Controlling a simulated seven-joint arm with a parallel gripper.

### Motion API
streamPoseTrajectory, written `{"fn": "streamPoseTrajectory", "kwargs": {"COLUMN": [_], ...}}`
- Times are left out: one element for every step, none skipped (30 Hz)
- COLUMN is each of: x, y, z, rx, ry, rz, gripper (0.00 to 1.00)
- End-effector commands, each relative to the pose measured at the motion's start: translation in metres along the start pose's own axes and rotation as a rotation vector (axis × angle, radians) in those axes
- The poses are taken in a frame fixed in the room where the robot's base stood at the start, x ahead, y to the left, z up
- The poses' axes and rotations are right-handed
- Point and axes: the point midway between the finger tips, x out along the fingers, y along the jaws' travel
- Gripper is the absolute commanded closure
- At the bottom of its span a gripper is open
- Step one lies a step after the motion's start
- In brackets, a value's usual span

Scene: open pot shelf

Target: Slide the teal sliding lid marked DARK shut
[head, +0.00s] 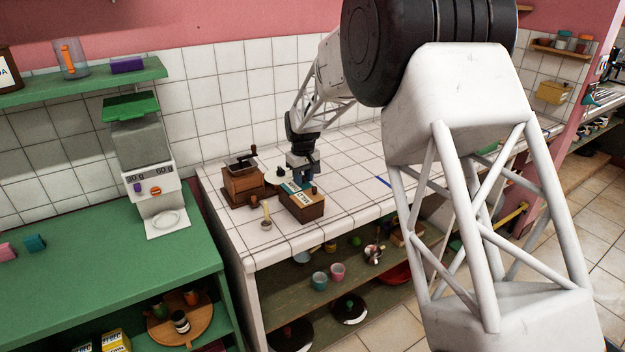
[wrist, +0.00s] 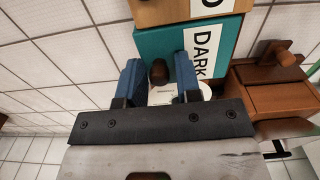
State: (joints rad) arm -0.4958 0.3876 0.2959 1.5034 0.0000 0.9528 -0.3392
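The teal lid marked DARK (wrist: 215,40) fills the upper middle of the wrist view, with a dark brown round knob (wrist: 158,72) on it. A wooden part with a white label ending in D (wrist: 180,10) lies beside it. My gripper (wrist: 158,60) is open, its two blue fingers on either side of the knob with gaps visible. In the head view, the small wooden box (head: 306,212) stands on the white tiled counter, and a little of the teal lid (head: 289,187) shows at its back left. My gripper (head: 303,178) is just above the box and hides part of it.
A wooden grinder (head: 241,186) stands close to the left of the box; it also shows at the right of the wrist view (wrist: 280,95). A small pale upright item (head: 266,213) stands in front of the grinder. The counter (head: 350,190) right of the box is mostly clear.

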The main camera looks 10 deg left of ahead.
Motion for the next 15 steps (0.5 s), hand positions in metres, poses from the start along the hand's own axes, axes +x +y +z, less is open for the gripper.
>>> {"fn": "streamPoseTrajectory", "kwargs": {"x": [0.011,0.011,0.011,0.011,0.011,0.010,0.010,0.009,0.007,0.006,0.004,0.001,-0.001,-0.003,-0.007], "y": [-0.001,-0.001,-0.001,-0.001,-0.001,-0.001,-0.001,-0.001,-0.001,-0.001,-0.001,-0.001,-0.001,-0.001,-0.001], "z": [0.004,0.004,0.004,0.004,0.004,0.004,0.004,0.004,0.004,0.004,0.004,0.003,0.003,0.003,0.003], "rx": [0.000,0.000,0.000,0.000,0.000,0.000,0.000,0.000,0.000,0.000,0.000,0.000,0.000,0.000,0.000], "ry": [-0.015,-0.015,-0.015,-0.015,-0.015,-0.015,-0.015,-0.015,-0.015,-0.014,-0.014,-0.013,-0.012,-0.011,-0.010], "rz": [-0.005,-0.005,-0.005,-0.005,-0.005,-0.005,-0.005,-0.005,-0.005,-0.005,-0.005,-0.004,-0.004,-0.004,-0.003], "gripper": [0.68,0.68,0.68,0.68,0.68,0.68,0.68,0.68,0.68,0.68,0.68,0.68,0.68,0.68,0.68]}}
